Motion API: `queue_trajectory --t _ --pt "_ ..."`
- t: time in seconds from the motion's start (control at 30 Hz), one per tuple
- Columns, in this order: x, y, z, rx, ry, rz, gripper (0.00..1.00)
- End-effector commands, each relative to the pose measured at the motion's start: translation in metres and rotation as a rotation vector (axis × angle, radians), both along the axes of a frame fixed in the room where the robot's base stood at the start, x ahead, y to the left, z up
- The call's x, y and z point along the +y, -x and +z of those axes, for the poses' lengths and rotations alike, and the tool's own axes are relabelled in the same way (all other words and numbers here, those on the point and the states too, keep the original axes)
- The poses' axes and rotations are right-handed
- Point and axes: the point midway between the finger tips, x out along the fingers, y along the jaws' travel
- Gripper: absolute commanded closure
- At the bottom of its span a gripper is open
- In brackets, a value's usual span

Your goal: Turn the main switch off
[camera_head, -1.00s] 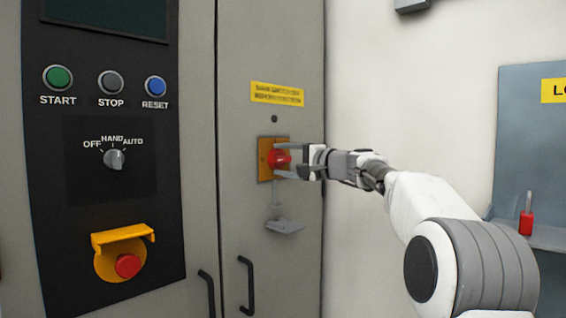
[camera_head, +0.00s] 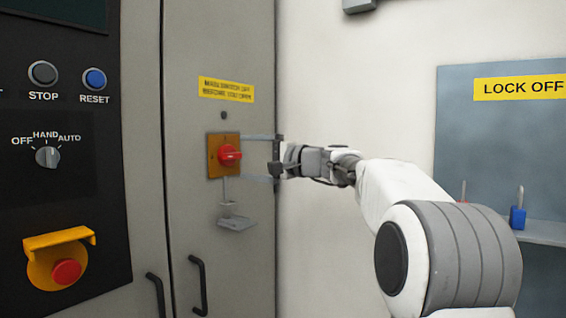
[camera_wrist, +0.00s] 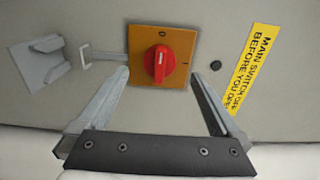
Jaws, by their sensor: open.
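The main switch is a red rotary knob (camera_head: 230,153) on an orange plate (camera_head: 214,167) on the grey cabinet door. In the wrist view the knob (camera_wrist: 161,66) shows whole, its raised handle in line with the 0 mark on the plate (camera_wrist: 181,38). In the head view the handle lies roughly level. My gripper (camera_head: 243,158) is open and empty, just right of the switch, with one finger above the knob's height and one below. The knob appears between and beyond the fingertips, with nothing held.
A metal hasp and bracket (camera_head: 238,223) stick out below the switch. A yellow label (camera_head: 226,90) is above it. Black door handles (camera_head: 197,285) are lower left. A lock-off board (camera_head: 460,120) with a blue padlock (camera_head: 517,215) is at right. The control panel (camera_head: 100,200) is at left.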

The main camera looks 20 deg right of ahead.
Motion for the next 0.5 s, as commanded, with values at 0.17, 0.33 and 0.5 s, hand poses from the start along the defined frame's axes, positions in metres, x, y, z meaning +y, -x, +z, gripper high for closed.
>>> queue_trajectory --t 0.17,0.33,0.5 --pt "-0.028 0.037 0.001 0.000 0.001 -0.004 0.00" --pt "-0.049 0.067 0.001 0.001 0.001 -0.003 0.00" --pt "-0.062 0.086 0.001 0.000 0.000 -0.001 0.00"
